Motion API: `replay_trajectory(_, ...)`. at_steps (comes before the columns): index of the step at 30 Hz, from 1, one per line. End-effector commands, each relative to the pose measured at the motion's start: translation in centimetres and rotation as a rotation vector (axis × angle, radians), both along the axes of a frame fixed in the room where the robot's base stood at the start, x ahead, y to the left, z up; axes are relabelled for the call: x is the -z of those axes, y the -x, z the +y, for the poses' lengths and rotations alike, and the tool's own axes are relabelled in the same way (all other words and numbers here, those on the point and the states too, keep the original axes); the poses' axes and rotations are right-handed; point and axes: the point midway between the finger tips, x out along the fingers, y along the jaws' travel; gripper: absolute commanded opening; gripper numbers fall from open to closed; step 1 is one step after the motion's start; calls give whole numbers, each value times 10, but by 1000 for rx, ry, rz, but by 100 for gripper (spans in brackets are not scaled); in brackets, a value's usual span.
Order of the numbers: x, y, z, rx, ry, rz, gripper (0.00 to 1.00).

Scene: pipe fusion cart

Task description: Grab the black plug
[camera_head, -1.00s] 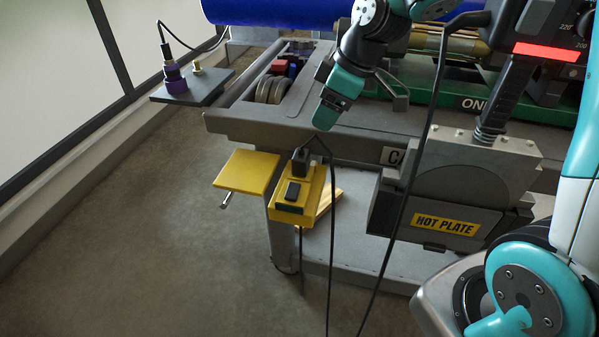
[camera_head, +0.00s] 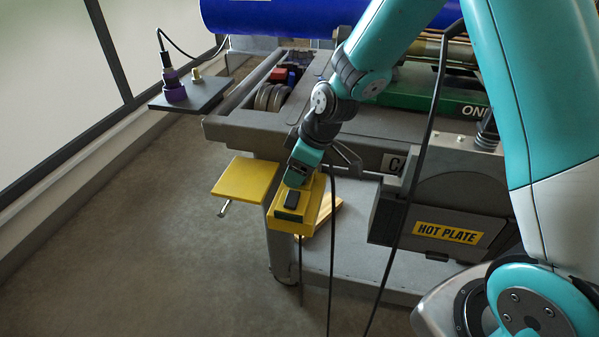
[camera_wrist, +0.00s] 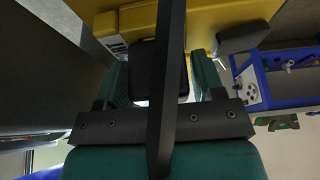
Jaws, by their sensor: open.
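The black plug (camera_wrist: 179,78) shows in the wrist view at the yellow outlet box, with a finger of my open gripper (camera_wrist: 160,82) on each side of it. The black cable (camera_wrist: 168,60) crosses in front of the plug and covers part of it. I cannot tell whether the fingers touch the plug. In the head view my gripper (camera_head: 296,178) is at the back end of the yellow outlet box (camera_head: 313,218) and hides the plug.
A yellow plate (camera_head: 245,180) sits just left of the box. The grey cart frame (camera_head: 237,133) is behind, and the hot plate housing (camera_head: 455,190) stands to the right. Black cables hang between them. The floor at left is clear.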

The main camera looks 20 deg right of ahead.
Motion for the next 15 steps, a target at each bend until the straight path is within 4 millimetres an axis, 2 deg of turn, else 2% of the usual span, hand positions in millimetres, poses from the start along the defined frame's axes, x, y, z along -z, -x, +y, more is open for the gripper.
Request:
replay_trajectory(6, 1, -1, 0, 0, 0, -1, 62)
replay_trajectory(7, 1, -1, 0, 0, 0, -1, 57)
replay_trajectory(11, 1, 0, 0, 0, 0, -1, 27)
replay_trajectory(12, 1, 0, 0, 0, 0, -1, 24)
replay_trajectory(15, 0, -1, 0, 0, 0, -1, 24)
